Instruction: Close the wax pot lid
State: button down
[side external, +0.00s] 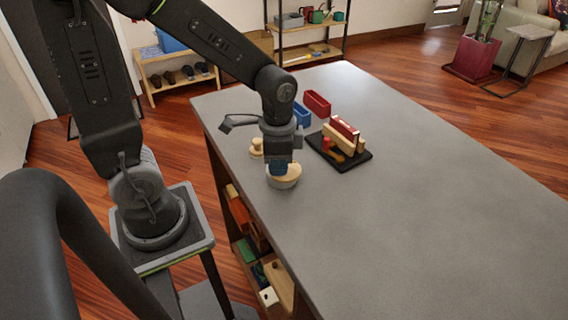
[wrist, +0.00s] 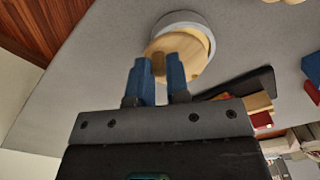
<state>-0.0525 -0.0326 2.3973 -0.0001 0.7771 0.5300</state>
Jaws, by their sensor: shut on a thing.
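The wax pot (side external: 284,183) is a low, round grey pot near the left edge of the grey table, below my gripper (side external: 278,170). In the wrist view the pot's grey rim (wrist: 178,15) shows around the pale wooden lid (wrist: 190,62). The lid lies over the pot but looks off-centre toward my gripper, with a cream crescent of the pot's inside showing on its far right side. My gripper (wrist: 158,72), with blue fingers, is shut on the lid's knob. The fingers hide part of the knob, and whether the lid touches the rim is unclear.
A small wooden piece (side external: 257,148) stands just behind the pot. A black tray (side external: 351,161) with wooden and red blocks is to the right. A red bin (side external: 317,104) and a blue bin (side external: 302,115) stand farther back. The table's right side is clear.

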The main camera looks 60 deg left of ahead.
jog(key=shift+s+a+m, duration=0.1)
jog(key=shift+a+m, duration=0.4)
jog(key=shift+m, duration=0.55)
jog(key=shift+a+m, duration=0.45)
jog(key=shift+m, duration=0.6)
jog(key=c, duration=1.1)
grip_release()
notch_tip(320, 180, up, 14)
jog(key=s+d+n+t, duration=0.3)
jog(key=s+n+t, duration=0.2)
jog(key=n, duration=0.4)
jog(key=shift+s+d+f+n+t, duration=0.15)
jog(key=shift+s+f+n+t, duration=0.15)
jog(key=shift+s+f, duration=0.15)
